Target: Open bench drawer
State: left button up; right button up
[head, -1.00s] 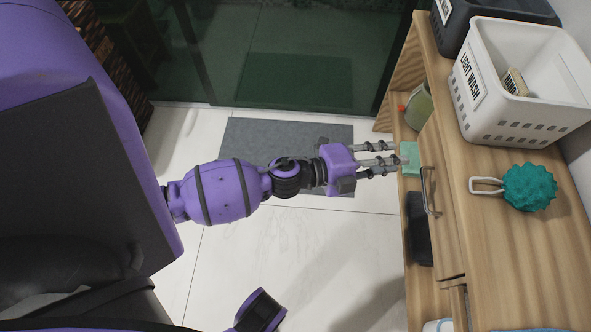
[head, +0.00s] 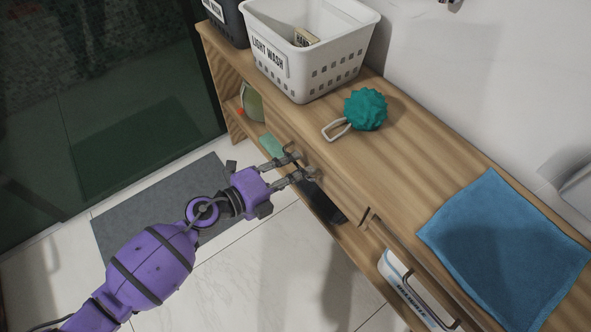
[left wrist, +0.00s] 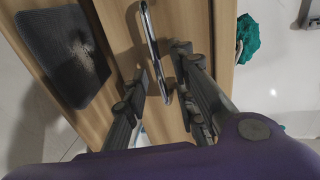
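The wooden bench (head: 400,155) runs diagonally across the head view, with a drawer front (head: 340,188) under its top. In the left wrist view, the drawer's metal bar handle (left wrist: 151,45) lies between my left gripper's fingers, its lower end close to the fingertips. My left gripper (head: 303,165) is open at the drawer front, fingers spread on either side of the handle; it also shows in the left wrist view (left wrist: 163,78). The fingers mostly hide the handle in the head view. Whether they touch it I cannot tell. My right gripper is not in view.
On the bench stand a white basket (head: 290,65), a teal spiky ball brush (head: 365,108) and a blue towel (head: 508,250). Another handle (head: 430,297) shows at the bench's lower right. A dark item (head: 322,203) lies on the lower shelf. A grey mat (head: 160,215) lies on the floor.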

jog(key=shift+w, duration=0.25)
pick_arm(q)
grip_shut()
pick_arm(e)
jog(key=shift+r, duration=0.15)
